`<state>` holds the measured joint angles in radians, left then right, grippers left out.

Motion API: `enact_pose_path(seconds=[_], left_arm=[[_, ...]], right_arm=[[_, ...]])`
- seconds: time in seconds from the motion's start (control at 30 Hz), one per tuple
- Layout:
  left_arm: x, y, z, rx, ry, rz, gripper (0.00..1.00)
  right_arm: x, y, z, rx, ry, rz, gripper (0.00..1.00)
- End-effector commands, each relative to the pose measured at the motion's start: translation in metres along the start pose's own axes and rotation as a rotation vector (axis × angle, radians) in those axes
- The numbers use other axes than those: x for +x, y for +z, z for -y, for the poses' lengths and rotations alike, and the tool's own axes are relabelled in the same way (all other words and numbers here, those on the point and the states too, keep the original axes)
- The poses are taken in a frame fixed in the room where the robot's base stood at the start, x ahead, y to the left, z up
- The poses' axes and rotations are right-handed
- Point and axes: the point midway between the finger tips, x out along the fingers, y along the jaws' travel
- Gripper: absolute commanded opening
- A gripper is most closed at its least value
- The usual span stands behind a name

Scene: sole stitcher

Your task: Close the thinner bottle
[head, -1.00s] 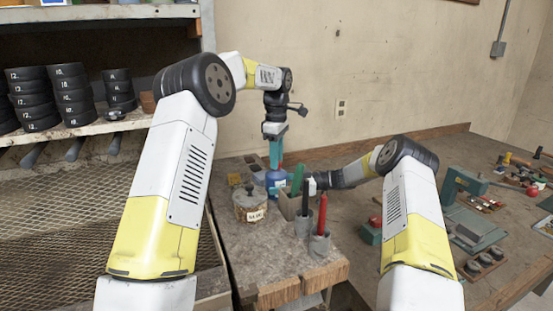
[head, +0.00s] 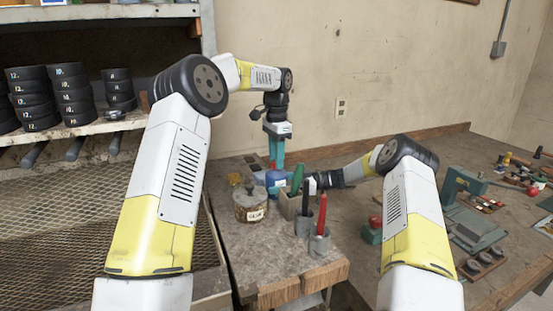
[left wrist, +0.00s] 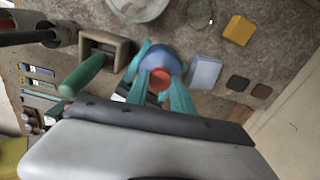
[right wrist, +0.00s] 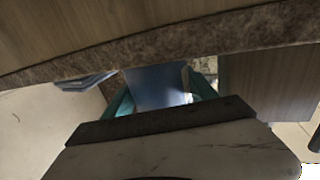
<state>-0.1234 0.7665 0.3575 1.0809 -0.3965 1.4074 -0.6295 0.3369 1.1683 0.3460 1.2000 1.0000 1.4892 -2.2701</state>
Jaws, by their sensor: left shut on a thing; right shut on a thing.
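The thinner bottle, a blue bottle (head: 276,181), stands upright on the bench beside a tin; it also shows in the left wrist view (left wrist: 160,60) and close up in the right wrist view (right wrist: 152,85). My left gripper (head: 276,163) points down over the bottle, its teal fingers shut on a red cap (left wrist: 160,81) at the bottle's top. I cannot tell how tightly the cap sits. My right gripper (right wrist: 160,95) reaches in from the right, low down, and is shut on the bottle's body. In the head view its fingers are mostly hidden behind the tool holders.
A glue tin (head: 250,207) stands close left of the bottle. Green, black and red-handled tools (head: 322,215) stand upright in holders in front. A yellow block (left wrist: 238,30) lies nearby. Machine parts (head: 475,225) occupy the right bench.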

Motion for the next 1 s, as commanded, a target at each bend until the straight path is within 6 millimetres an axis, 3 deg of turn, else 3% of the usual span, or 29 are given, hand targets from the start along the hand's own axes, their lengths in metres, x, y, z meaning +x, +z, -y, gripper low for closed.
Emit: enact_pose_path(seconds=[0.1,0.27,0.43,0.47,0.53,0.87,1.0], left_arm=[[0.0,0.0,0.001,0.273,-0.002,-0.001,0.0],[0.0,0.0,0.001,0.571,-0.003,0.0,0.0],[0.0,0.0,0.001,0.582,-0.003,0.0,0.0],[0.0,0.0,0.001,0.582,-0.003,0.0,0.34],[0.0,0.0,0.001,0.581,-0.003,0.0,0.48],[-0.001,0.0,0.0,0.581,-0.001,0.0,0.5],[-0.017,-0.001,0.001,0.581,-0.004,-0.001,0.5]], right_arm=[[0.0,0.0,0.001,0.0,-0.003,0.0,0.0],[0.0,0.0,0.001,0.0,-0.003,0.0,0.0],[0.0,0.0,0.001,0.0,-0.003,0.0,0.0],[0.0,0.0,0.001,0.0,-0.003,0.0,0.0],[0.0,0.0,0.001,0.0,-0.003,0.0,0.0],[0.0,0.0,0.0,0.001,-0.001,0.0,0.0],[0.0,0.0,0.0,0.001,-0.001,0.0,0.0]])
